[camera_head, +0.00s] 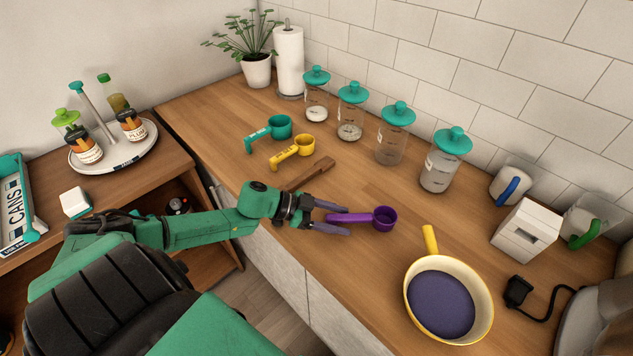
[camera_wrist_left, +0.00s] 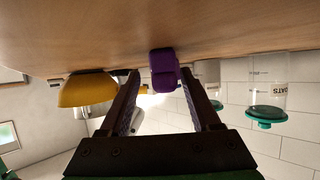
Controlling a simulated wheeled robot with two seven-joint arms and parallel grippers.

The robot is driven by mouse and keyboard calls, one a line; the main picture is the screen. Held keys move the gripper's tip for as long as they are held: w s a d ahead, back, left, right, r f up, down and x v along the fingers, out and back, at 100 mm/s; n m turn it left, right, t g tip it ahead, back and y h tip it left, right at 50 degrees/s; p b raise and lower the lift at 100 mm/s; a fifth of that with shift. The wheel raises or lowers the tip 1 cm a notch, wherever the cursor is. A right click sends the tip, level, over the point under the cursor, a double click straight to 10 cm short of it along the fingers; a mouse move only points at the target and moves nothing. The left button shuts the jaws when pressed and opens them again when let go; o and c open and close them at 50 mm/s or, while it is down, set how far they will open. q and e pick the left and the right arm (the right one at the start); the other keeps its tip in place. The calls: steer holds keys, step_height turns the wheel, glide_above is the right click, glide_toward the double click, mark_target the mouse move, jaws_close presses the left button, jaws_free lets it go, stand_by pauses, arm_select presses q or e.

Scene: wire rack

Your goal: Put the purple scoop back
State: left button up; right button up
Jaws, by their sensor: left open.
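The purple scoop (camera_head: 381,218) lies on the wooden counter, its handle pointing left toward my left gripper (camera_head: 346,218). My left gripper is open, with one finger on each side of the handle. In the left wrist view the purple handle end (camera_wrist_left: 164,70) shows between the spread fingertips (camera_wrist_left: 160,76), with a gap on both sides; its bowl is hidden there. A teal scoop (camera_head: 279,126) and a yellow scoop (camera_head: 304,144) lie farther back on the counter, handles also pointing left. My right gripper is not in view.
A brown wooden piece (camera_head: 310,174) lies behind my left gripper. Several teal-lidded jars (camera_head: 391,145) line the back wall. A yellow pan (camera_head: 487,310) stands at the front right; a white box (camera_head: 527,232) is beyond it. Counter space is clear between the purple scoop and jars.

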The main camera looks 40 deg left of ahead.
arm_select(q)
steer(key=shift+s+a+f, duration=0.3)
steer(key=shift+s+f, duration=0.2)
steer(key=shift+f, duration=0.2)
steer(key=p+v, duration=0.1)
steer(key=v, duration=0.3)
steer(key=r+p+v, duration=0.1)
steer(key=p+v, duration=0.1)
steer(key=v, duration=0.3)
steer(key=p+v, duration=0.2)
steer(key=v, duration=0.2)
steer(key=shift+w+r, duration=0.2)
steer(key=shift+r, duration=0.3)
steer(key=shift+s+a, duration=0.2)
steer(key=shift+a, duration=0.2)
steer(key=shift+w+d, duration=0.1)
